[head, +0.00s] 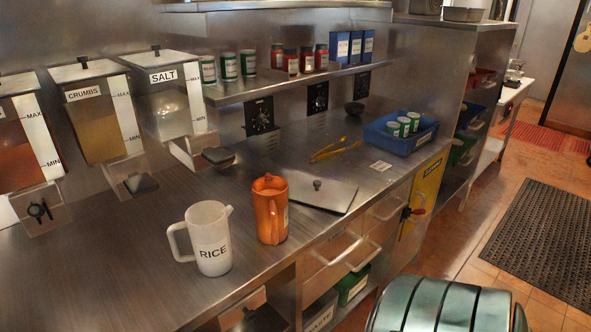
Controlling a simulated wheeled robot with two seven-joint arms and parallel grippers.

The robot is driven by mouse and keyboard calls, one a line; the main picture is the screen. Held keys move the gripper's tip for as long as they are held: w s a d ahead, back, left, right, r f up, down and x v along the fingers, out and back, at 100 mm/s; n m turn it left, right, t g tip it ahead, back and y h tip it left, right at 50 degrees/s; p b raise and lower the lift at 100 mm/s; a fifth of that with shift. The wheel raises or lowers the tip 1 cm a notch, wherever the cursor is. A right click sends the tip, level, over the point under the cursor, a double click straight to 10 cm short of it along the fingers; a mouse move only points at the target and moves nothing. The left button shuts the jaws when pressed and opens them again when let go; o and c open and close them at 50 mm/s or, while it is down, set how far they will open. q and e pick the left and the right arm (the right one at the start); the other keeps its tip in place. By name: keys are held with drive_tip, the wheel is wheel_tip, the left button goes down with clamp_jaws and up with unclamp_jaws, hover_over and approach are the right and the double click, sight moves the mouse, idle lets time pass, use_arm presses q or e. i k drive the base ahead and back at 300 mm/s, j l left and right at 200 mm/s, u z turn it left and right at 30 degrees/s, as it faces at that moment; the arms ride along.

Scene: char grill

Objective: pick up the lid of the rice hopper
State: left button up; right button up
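No hopper in view reads RICE. Three clear-fronted hoppers hang on the wall at the left. One is labelled SALT (176,108), one CRUMBS (95,115), and the leftmost hopper (20,135), with orange-brown contents, is cut off by the picture edge with its label out of sight. The SALT lid (145,59) and CRUMBS lid (75,71) are on, each with a dark knob. A flat steel lid (335,196) with a knob lies on the counter. A white jug (210,238) marked RICE stands on the counter. Neither gripper is in view.
An orange jug (270,210) stands beside the white jug. Yellow tongs (335,149) and a blue tray (400,135) with several tins are farther back. A shelf (290,85) with tins and blue boxes overhangs the counter. The counter's left front (90,265) is clear.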

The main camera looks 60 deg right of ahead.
sight(326, 194)
drive_tip(key=z, duration=1.9)
drive_tip(key=i+l+u, duration=0.15)
drive_tip(key=l, duration=0.2)
drive_tip(key=i+l+u, duration=0.1)
drive_tip(key=i+l, duration=0.15)
drive_tip(key=i+l+u, duration=0.15)
drive_tip(key=l, duration=0.35)
drive_tip(key=i+l+u, duration=0.15)
drive_tip(key=l, duration=0.2)
drive_tip(key=i+l+u, duration=0.15)
drive_tip(key=l, duration=0.3)
drive_tip(key=i+l+u, duration=0.1)
drive_tip(key=l, duration=0.3)
drive_tip(key=i+l+u, duration=0.15)
drive_tip(key=l, duration=0.3)
